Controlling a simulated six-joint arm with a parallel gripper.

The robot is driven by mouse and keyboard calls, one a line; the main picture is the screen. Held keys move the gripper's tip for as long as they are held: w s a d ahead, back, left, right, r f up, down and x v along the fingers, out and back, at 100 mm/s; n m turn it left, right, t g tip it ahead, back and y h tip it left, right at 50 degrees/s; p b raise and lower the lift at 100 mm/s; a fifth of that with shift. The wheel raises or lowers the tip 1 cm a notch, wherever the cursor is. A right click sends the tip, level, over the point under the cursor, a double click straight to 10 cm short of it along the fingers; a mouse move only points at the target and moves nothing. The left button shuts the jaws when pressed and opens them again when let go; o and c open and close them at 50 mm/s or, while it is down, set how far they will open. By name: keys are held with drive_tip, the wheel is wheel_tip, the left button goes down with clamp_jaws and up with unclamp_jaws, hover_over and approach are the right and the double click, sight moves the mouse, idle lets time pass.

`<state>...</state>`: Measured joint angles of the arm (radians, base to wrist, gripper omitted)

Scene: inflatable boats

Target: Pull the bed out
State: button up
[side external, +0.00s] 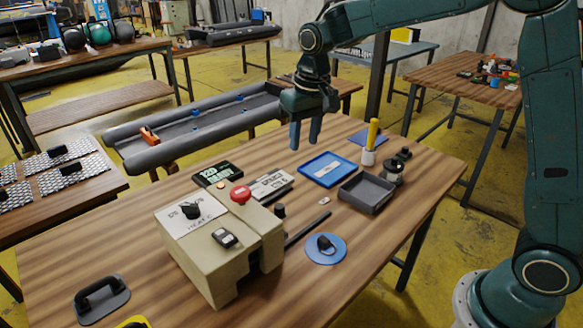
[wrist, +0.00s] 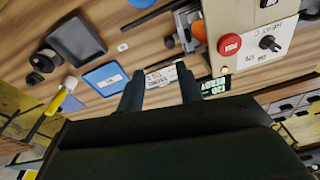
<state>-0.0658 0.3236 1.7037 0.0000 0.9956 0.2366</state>
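My gripper (side external: 305,138) hangs above the far side of the wooden table, fingers down, apart and empty. In the wrist view its two fingers (wrist: 160,92) also stand apart with nothing between them. A beige machine (side external: 205,270) stands on the table, left of and nearer the camera than my gripper. It has a dial (side external: 190,210), a red button (side external: 240,194) and a gap in its body. A dark bar (side external: 307,230) lies beside it. In the wrist view a grey metal part (wrist: 188,28) shows at the machine's side. I cannot tell which part is the bed.
A display (side external: 217,174), a white label plate (side external: 268,186), a blue tray (side external: 327,169) and a dark grey bin (side external: 366,194) lie around the machine. A yellow-handled tool (side external: 372,135) stands upright at the back. A blue disc (side external: 326,249) lies in front. The table's front right is clear.

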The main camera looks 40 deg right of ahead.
drive_tip(key=g, duration=0.1)
hover_over(280, 205)
wheel_tip(280, 205, down, 10)
drive_tip(key=shift+a+r+m, duration=0.15)
drive_tip(key=shift+r+m, duration=0.1)
drive_tip(key=shift+m, duration=0.05)
drive_tip(key=shift+f, duration=0.15)
wheel_tip(280, 205, down, 14)
drive_tip(key=shift+r, duration=0.25)
clamp_jaws()
